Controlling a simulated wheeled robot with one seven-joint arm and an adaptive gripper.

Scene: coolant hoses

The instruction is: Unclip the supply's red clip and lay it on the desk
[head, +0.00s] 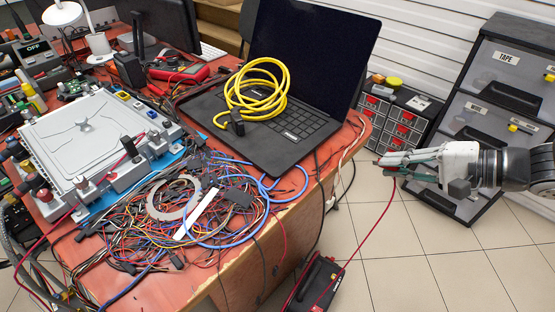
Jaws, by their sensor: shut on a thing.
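My gripper (388,163) is at the right, in the air beyond the desk's right edge and apart from it. Its fingers are shut on the red clip, which they mostly hide. A thin red lead (373,232) hangs from the fingers down to a dark box with red trim (317,284), which looks like the supply, low beside the desk. The desk (345,140) has an orange-red top. A grey flat-topped device (85,135) stands at its left, with posts and a small red-and-black part (130,146) along its front edge.
An open laptop (290,140) with a coiled yellow cable (258,92) fills the desk's right part. Tangled wires (130,235) with a blue hose (250,243) cover the front. A narrow bare strip runs along the right edge. Drawer cabinets (480,120) stand behind my arm.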

